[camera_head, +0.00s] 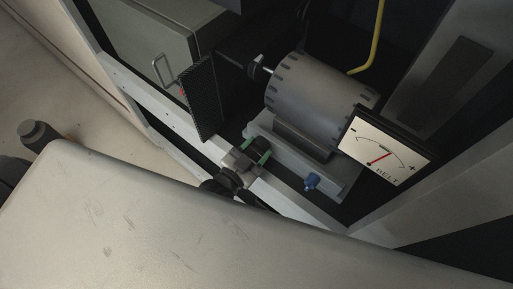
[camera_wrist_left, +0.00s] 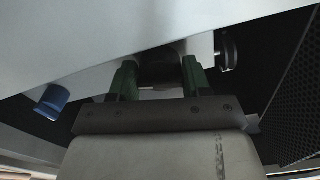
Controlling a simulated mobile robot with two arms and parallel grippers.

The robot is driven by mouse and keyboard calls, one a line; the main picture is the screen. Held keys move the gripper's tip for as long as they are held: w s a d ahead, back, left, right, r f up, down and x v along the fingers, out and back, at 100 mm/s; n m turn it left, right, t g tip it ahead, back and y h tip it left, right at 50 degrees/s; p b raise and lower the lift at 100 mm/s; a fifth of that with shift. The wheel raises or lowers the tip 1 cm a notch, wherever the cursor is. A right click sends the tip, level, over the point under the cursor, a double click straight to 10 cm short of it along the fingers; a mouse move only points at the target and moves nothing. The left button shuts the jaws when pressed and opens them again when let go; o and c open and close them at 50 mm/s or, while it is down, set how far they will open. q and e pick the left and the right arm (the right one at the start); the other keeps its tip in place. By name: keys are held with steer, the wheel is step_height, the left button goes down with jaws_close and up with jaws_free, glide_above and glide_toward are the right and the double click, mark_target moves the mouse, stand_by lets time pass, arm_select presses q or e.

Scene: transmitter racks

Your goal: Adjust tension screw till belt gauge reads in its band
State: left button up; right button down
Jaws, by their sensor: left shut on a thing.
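My left gripper (camera_head: 257,150) has green fingers closed around a dark round knob (camera_head: 261,142) at the end of the motor base. In the left wrist view the left gripper (camera_wrist_left: 160,80) has the dark knob (camera_wrist_left: 160,63) between its fingers, partly hidden. I cannot read a label on the knob. My right gripper is not in view.
A grey motor (camera_head: 312,98) sits on a pale base (camera_head: 288,157). A black mesh panel (camera_head: 202,98) stands left of the gripper. A yellow cable (camera_head: 374,45) hangs behind.

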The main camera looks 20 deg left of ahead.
arm_select(q)
steer(key=n+p, duration=0.1)
steer(key=n, duration=0.3)
steer(key=shift+n+p, duration=0.35)
steer(key=shift+n, duration=1.85)
steer(key=o, duration=0.9)
